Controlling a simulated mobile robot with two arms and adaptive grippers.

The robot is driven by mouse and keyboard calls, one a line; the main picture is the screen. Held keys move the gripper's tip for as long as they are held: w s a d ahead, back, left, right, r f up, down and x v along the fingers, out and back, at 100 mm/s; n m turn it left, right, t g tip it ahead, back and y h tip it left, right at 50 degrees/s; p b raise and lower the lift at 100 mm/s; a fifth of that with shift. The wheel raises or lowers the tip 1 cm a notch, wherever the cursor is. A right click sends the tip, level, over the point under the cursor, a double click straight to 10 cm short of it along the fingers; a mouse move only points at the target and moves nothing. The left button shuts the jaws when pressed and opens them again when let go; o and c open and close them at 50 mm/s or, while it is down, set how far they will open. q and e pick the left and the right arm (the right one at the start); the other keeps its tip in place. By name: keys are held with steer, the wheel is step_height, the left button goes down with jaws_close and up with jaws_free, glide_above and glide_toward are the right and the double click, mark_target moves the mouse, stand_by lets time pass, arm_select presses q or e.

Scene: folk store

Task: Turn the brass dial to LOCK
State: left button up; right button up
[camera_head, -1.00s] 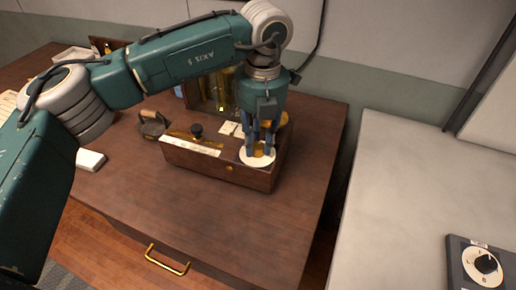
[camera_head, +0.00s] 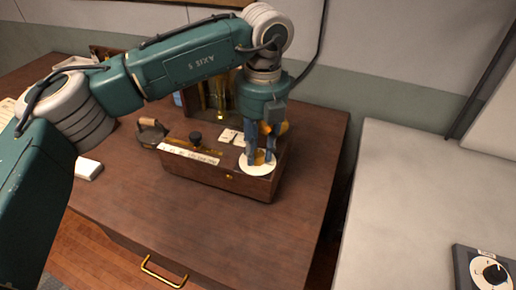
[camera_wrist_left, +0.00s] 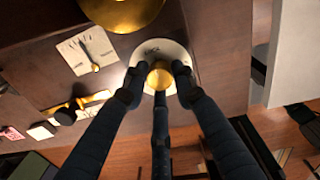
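The brass dial (camera_wrist_left: 160,77) is a round knob on a white disc (camera_head: 250,169) at the front right of the wooden box's top. The disc also shows in the left wrist view (camera_wrist_left: 161,48), with small dark lettering too small to read surely. My left gripper (camera_head: 261,160) points down over the disc. In the left wrist view its fingers (camera_wrist_left: 159,82) stand close around the knob on three sides and seem to touch it. The knob's pointing direction is hidden or too small to tell. My right gripper is in neither view.
The wooden box (camera_head: 215,178) stands on a brown desk (camera_head: 220,235). A grey counter (camera_head: 420,200) at right carries a black-and-white dial (camera_head: 490,272). The desk front is clear.

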mark_target(260, 153)
arm_select(q)
steer(key=shift+o, duration=1.4)
step_height(260, 153, up, 12)
steer(key=shift+d, duration=0.25)
steer(key=shift+r, duration=0.1)
